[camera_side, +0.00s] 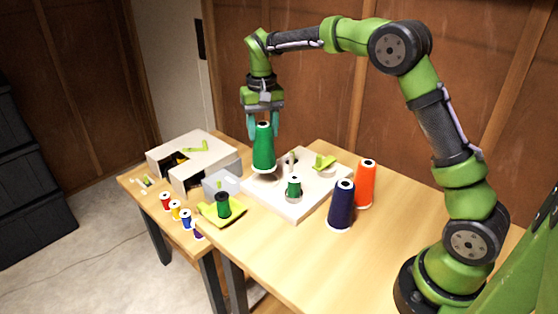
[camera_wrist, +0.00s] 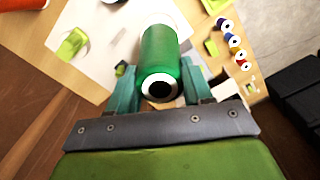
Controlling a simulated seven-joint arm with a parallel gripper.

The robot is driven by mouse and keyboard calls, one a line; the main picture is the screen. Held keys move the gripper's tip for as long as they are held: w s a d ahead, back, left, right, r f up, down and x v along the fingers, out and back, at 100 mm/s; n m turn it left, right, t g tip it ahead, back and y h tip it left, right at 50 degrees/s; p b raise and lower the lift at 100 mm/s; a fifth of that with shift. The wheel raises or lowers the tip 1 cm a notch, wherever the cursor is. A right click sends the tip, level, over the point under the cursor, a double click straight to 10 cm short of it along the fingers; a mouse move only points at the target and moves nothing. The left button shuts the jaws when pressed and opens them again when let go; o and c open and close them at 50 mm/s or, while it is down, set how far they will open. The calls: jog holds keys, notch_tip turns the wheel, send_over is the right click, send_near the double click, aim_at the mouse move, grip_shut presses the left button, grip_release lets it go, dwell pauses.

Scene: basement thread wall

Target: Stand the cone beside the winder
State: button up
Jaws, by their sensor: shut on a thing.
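My gripper (camera_side: 264,122) is shut on the green cone (camera_side: 264,152), its two teal fingers on either side of the cone's upper part. The cone is upright, narrow end up, with a white rim at its base. It is over the left back part of a white flat base (camera_side: 300,204), which looks like the winder; a small gap seems to show below it. The base carries a small green spool (camera_side: 294,187) and a yellow-green part (camera_side: 324,162). In the wrist view the green cone (camera_wrist: 160,48) shows its top between the fingers, hiding part of the base.
A navy cone (camera_side: 341,208) and an orange cone (camera_side: 365,186) stand right of the base. A yellow-green tray (camera_side: 236,216) with a dark green spool, several small spools and a beige box (camera_side: 195,153) are at left. The table's front right is clear.

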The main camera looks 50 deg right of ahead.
jog(key=s+a+r+n, duration=0.1)
jog(key=s+a+r, duration=0.15)
jog(key=s, duration=0.25)
jog(key=s+a+r+n, duration=0.2)
jog(key=s+a, duration=0.2)
jog(key=s, duration=0.1)
jog(key=s+a+f+n, duration=0.1)
jog(key=s+f+n, duration=0.2)
jog(key=s+f, duration=0.6)
jog(key=shift+s+a+f, duration=0.2)
jog(key=shift+s+a, duration=0.05)
jog(key=shift+s, duration=1.75)
jog(key=shift+f, duration=0.1)
jog(key=shift+f, duration=1.65)
